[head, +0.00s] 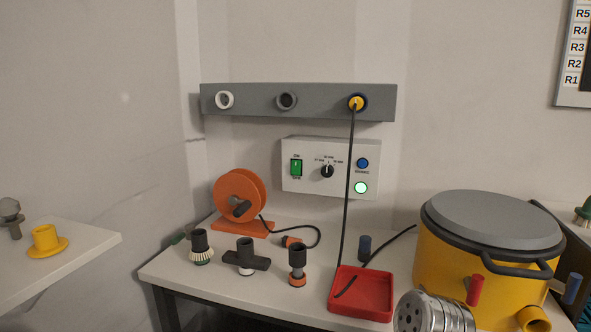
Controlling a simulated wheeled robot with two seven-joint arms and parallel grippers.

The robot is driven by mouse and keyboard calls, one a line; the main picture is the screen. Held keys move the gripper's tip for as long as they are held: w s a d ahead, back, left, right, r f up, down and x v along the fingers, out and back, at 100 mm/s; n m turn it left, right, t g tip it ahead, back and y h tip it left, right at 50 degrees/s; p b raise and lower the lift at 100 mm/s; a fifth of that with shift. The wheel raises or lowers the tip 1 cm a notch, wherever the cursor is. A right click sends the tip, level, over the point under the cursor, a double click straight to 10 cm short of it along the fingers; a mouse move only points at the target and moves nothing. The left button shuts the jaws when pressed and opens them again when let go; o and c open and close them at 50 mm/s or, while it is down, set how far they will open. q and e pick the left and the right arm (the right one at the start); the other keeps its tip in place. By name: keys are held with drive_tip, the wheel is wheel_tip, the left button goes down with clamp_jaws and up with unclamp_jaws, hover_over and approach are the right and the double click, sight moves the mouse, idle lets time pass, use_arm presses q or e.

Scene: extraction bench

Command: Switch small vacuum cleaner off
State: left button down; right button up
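A yellow drum-shaped vacuum cleaner (440,262) with a grey lid and black handle stands at the right of the bench. A light grey control box (300,181) is on the wall behind the bench. The lettering by the switch is too small to read surely. Neither of my grippers is in view.
A grey rail (321,108) with sockets hangs above; a black cable runs down from its yellow plug (356,103). The bench holds an orange reel (241,195), several fittings and a red tray (361,293). A silver cylinder (432,312) stands before the vacuum cleaner.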

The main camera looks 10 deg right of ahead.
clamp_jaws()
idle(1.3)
